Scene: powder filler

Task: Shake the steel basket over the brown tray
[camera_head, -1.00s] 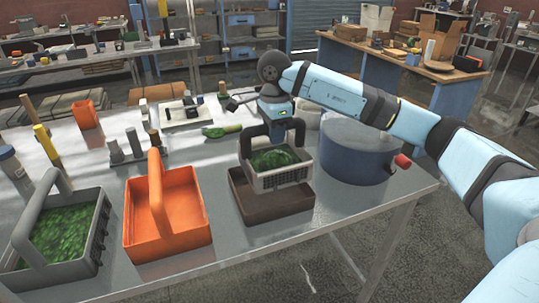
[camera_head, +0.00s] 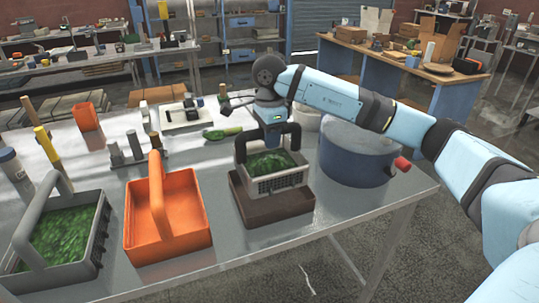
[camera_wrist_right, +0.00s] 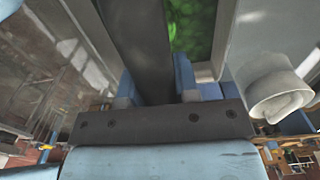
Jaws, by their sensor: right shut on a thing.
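The steel basket (camera_head: 279,179) is a small grey mesh box with a dark arched handle and green leafy bits inside. It is over the brown tray (camera_head: 277,210), close above it or touching its rim; I cannot tell which. My right gripper (camera_head: 271,136) is shut on the dark handle from above. In the right wrist view the handle (camera_wrist_right: 140,45) runs between the fingers (camera_wrist_right: 155,92), with green contents (camera_wrist_right: 190,25) beside it. The inside of the tray is mostly hidden by the basket. My left gripper is not in view.
A blue drum (camera_head: 355,153) with a red knob stands close to the right of the tray. An orange caddy (camera_head: 167,215) and a grey caddy (camera_head: 60,230) with green bits stand to the left. A green-ended scoop (camera_head: 222,133) lies behind the basket.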

